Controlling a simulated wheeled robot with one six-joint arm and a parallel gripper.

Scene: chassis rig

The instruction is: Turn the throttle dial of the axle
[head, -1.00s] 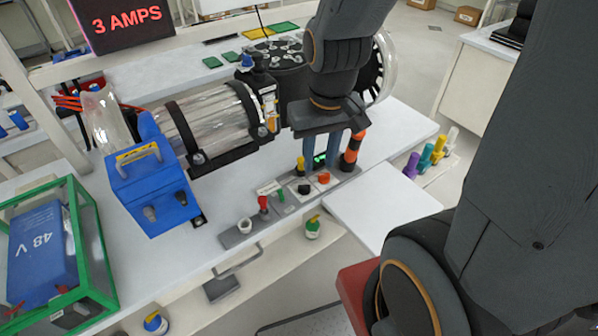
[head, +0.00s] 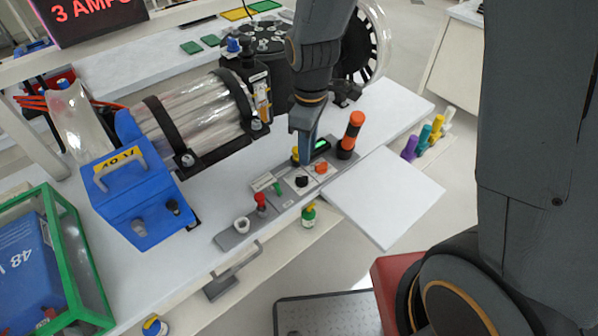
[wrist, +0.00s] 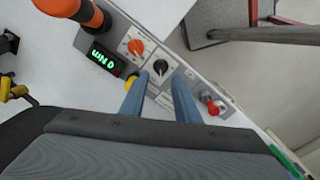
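A grey control strip (head: 287,200) runs along the bench's front edge. It carries an orange dial (head: 320,168) and a black dial (head: 301,182); their labels are too small to read, so I cannot tell which is the throttle. In the wrist view the orange dial (wrist: 136,47) and black dial (wrist: 161,68) lie just beyond the fingertips. My gripper (wrist: 157,80) is open, its two blue fingers apart with nothing between them. The black dial lies near the line between them. In the head view my gripper (head: 306,160) is above the strip; contact cannot be told.
A green-lit display (head: 320,147), yellow button (wrist: 131,82) and orange-black handle (head: 351,130) stand close to the dials. A red knob (head: 261,200) is further along the strip. A white panel (head: 385,195) juts from the bench. A blue box (head: 138,190) stands left.

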